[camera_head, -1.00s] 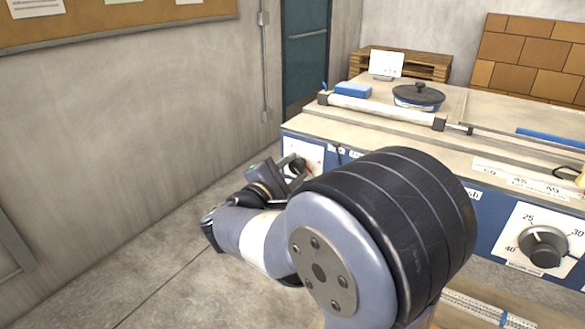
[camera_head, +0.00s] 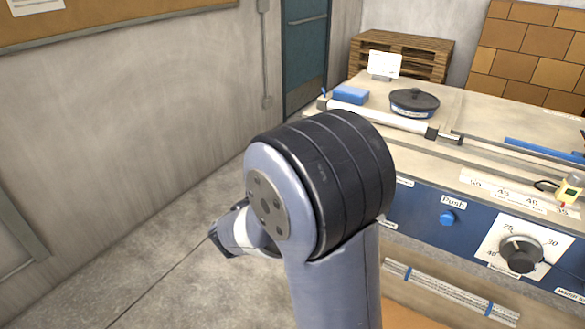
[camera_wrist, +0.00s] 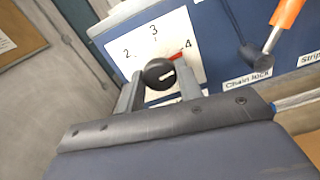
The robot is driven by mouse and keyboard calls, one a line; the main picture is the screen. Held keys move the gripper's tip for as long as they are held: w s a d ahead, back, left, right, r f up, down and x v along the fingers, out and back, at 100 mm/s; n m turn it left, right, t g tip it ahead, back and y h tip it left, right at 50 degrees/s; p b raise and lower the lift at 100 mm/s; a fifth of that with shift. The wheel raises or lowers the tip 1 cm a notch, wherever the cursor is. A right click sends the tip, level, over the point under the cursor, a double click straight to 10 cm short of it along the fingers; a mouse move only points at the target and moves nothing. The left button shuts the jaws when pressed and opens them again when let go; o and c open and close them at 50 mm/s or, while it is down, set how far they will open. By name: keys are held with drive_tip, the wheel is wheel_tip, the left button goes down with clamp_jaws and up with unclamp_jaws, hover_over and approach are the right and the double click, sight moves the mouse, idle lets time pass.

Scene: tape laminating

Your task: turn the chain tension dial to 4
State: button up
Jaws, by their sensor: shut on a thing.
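The chain tension dial (camera_wrist: 158,73) is a small round black knob on a white plate marked 2, 3 and 4, seen in the wrist view. A red pointer at its upper right points toward the 4, close to that numeral. My gripper (camera_wrist: 157,80) is shut on the knob, with one grey finger on its left and one on its right. In the head view the dial and my gripper are hidden behind my arm.
In the wrist view an orange-handled lever (camera_wrist: 287,14) stands right of the dial, above a "Chain lock" label (camera_wrist: 248,78). In the head view a blue push button (camera_head: 447,218) and a larger black dial (camera_head: 521,254) sit on the blue panel, farther right.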

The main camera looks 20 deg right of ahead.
drive_tip(key=shift+n+p, duration=0.4)
drive_tip(key=shift+n, duration=0.2)
drive_tip(key=o, duration=1)
drive_tip(key=shift+c, duration=0.2)
drive_tip(key=v, duration=1.1)
drive_tip(key=shift+b, duration=0.45)
drive_tip(key=shift+w+d, duration=0.1)
drive_tip(key=shift+d, duration=0.05)
